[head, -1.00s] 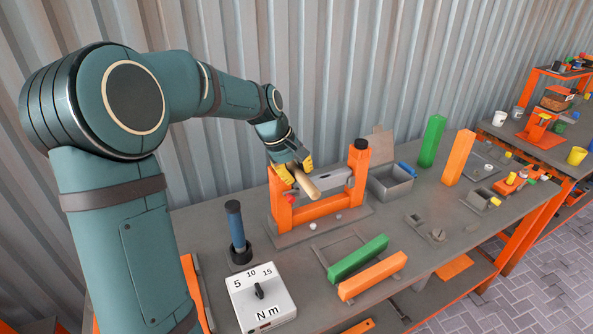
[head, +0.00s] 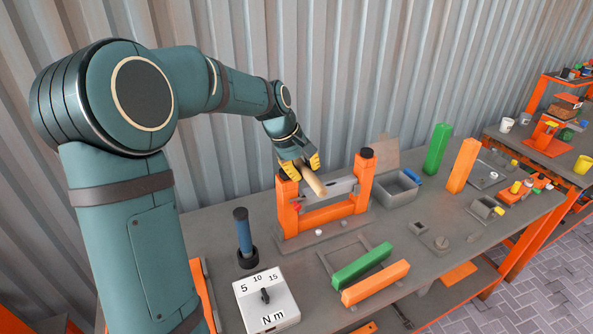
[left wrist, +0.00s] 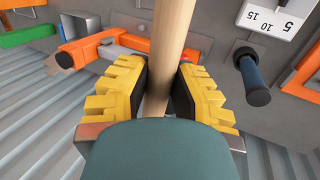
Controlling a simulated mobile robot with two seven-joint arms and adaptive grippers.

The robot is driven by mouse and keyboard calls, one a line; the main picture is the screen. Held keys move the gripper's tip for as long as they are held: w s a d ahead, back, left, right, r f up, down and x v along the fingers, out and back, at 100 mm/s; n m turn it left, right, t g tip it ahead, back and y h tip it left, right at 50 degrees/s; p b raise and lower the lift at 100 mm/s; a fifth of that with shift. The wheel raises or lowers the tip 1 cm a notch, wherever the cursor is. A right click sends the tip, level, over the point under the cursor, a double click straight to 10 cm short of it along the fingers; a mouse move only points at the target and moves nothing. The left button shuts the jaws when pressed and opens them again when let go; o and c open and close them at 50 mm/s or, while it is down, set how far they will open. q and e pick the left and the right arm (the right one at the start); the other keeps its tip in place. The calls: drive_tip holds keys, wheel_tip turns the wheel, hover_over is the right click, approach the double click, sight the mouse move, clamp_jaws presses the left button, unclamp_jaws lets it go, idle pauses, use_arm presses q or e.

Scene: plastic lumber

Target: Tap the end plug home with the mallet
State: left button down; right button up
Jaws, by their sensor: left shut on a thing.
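My left gripper (head: 300,166), with yellow fingers, is shut on a light wooden handle, the mallet's (head: 313,182). It holds it above the left post of an orange frame. The mallet's handle also runs between the fingers in the left wrist view (left wrist: 168,50); I cannot make out its head. A black end plug (head: 366,153) sits on top of the frame's right post (head: 364,180). Another black piece (head: 283,175) shows at the left post's top, partly hidden by the gripper. Whether it touches the gripper I cannot tell. My right gripper is not in view.
A grey bar (head: 343,187) spans the posts. A blue-handled tool (head: 243,232) stands upright left of the frame. A dial box (head: 265,300) and green (head: 362,265) and orange (head: 375,283) bars lie in front. A grey bin (head: 397,190) stands to the right.

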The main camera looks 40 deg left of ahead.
use_arm(q)
drive_tip(key=shift+f, duration=0.2)
wheel_tip(320, 180, down, 4)
drive_tip(key=b, duration=0.2)
drive_tip(key=shift+r+b, duration=0.2)
drive_tip(key=shift+b, duration=0.1)
drive_tip(key=shift+f, duration=0.15)
idle(0.4)
